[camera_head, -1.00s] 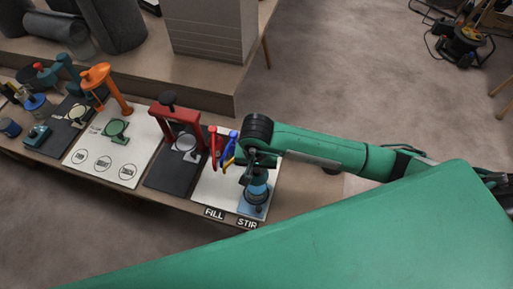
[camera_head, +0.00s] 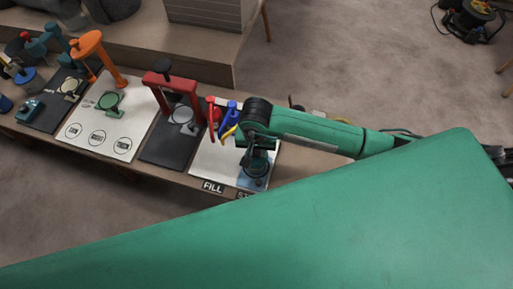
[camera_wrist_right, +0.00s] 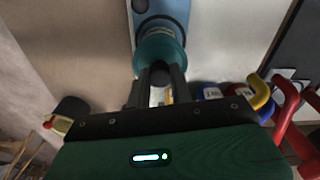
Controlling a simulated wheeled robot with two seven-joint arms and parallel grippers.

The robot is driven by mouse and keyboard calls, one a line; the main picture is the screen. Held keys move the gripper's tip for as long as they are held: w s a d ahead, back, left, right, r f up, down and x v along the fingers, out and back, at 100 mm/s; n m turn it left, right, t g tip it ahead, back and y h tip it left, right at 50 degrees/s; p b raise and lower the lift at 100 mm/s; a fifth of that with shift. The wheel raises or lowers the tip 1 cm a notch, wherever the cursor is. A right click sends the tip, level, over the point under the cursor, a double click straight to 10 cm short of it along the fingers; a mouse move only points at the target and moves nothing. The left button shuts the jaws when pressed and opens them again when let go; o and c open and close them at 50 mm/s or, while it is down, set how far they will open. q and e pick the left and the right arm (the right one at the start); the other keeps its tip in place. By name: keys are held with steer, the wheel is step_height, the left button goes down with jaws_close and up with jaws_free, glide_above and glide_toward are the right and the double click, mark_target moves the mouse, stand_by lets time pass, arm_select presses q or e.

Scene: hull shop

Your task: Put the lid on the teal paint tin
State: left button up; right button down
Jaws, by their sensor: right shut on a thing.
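My right gripper (camera_head: 256,150) is over the blue STIR pad at the right end of the bench. In the right wrist view its fingers (camera_wrist_right: 161,76) are closed around a dark knob-like part at a round teal thing (camera_wrist_right: 160,53), which looks like the lid. A pale band shows just past its teal edge, perhaps the tin's label. In the head view the gripper hides most of this, and a dark round shape (camera_head: 256,167) shows below it. I cannot tell whether the lid touches the tin. My left gripper is not in view.
Red and blue-handled tools (camera_head: 222,115) stand close beside the gripper, left of it. Further left are a red press (camera_head: 172,84) on a dark mat and an orange stand (camera_head: 92,50) on a white board. The FILL label (camera_head: 213,187) lies at the front edge.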

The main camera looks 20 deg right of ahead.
steer(key=shift+b, duration=0.45)
stand_by(1.2)
steer(key=shift+s+d+f+b, duration=0.1)
steer(key=shift+d+f+b, duration=0.15)
steer(key=shift+b, duration=0.3)
stand_by(0.4)
